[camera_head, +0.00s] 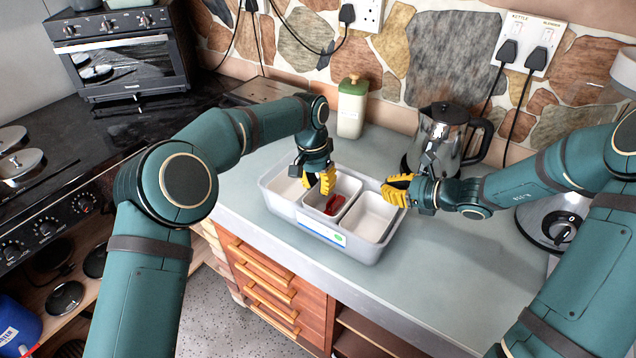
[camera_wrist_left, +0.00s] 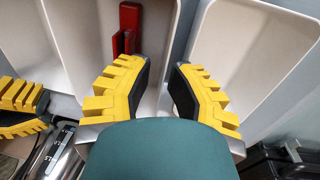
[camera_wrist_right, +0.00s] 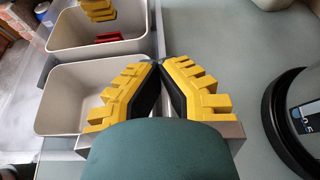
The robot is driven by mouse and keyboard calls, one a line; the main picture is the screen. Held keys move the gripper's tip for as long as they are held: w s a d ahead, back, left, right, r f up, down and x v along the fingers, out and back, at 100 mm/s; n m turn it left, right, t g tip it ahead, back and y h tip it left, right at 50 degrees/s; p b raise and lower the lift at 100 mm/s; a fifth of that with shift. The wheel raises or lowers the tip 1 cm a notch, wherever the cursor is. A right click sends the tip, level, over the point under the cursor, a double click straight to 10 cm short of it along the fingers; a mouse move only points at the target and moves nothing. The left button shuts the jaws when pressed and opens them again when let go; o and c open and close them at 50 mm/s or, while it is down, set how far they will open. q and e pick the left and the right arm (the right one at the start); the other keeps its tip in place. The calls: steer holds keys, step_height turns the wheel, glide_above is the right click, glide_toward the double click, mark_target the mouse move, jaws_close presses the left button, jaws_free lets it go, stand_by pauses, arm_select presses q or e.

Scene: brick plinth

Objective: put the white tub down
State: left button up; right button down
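A white tub (camera_head: 317,198) with a red object (camera_head: 334,204) in it sits in the middle of a long grey tray (camera_head: 300,222), and it also shows in the left wrist view (camera_wrist_left: 85,40). Its rim looks about level with the tubs on either side. My left gripper (camera_head: 325,190) is over the tub's rim, its fingers spread apart with the wall between them in the left wrist view (camera_wrist_left: 165,65). The fingers partly hide the rims.
A left tub (camera_head: 284,186) and an empty right tub (camera_head: 369,215) stand beside it. A green-lidded container (camera_head: 352,107) and a metal kettle (camera_head: 440,135) stand behind. The worktop (camera_head: 450,270) at the front right is clear. A stove (camera_head: 70,150) is at the left.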

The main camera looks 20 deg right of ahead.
arm_select(q)
steer(key=shift+o, duration=0.3)
steer(key=shift+a+f, duration=0.1)
steer(key=shift+f, duration=0.05)
step_height(320, 180, up, 13)
steer(key=w+a, duration=0.1)
steer(key=shift+w, duration=0.15)
stand_by(0.3)
arm_select(e)
steer(key=c, duration=1.1)
jaws_free()
steer(key=shift+o, duration=0.2)
